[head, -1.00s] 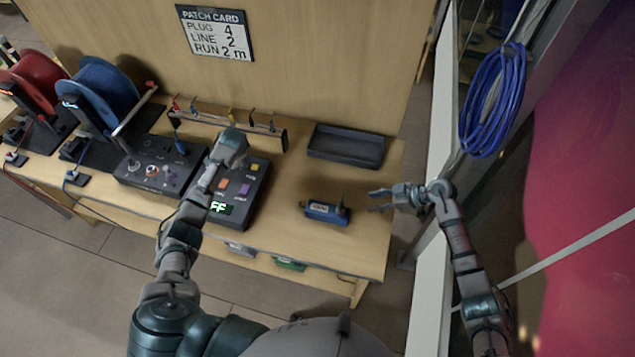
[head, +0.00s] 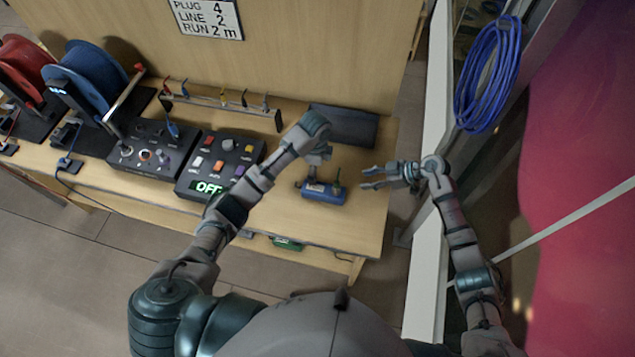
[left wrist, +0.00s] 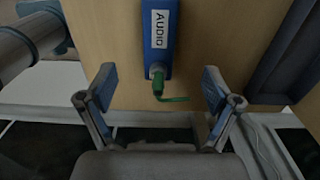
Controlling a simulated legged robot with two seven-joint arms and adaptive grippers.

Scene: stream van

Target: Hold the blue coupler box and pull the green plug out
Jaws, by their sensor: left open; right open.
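The blue coupler box (head: 322,194) lies near the front right of the bench. In the left wrist view, the blue coupler box (left wrist: 157,40) bears an "AUDIO" label. The green plug (left wrist: 157,78) sits in its end, with a short green lead bending to the right. The green plug (head: 337,183) also shows at the box's right end in the head view. My left gripper (head: 315,172) is open above the box. In its wrist view the plug appears between the spread fingers; contact cannot be told. My right gripper (head: 370,178) is open and empty, just right of the box.
A dark empty tray (head: 343,125) lies behind the box. A control panel reading OFF (head: 219,165) and cable reels (head: 92,82) stand to the left. A rack of small leads (head: 222,102) is at the back. A white post (head: 432,140) stands close on the right.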

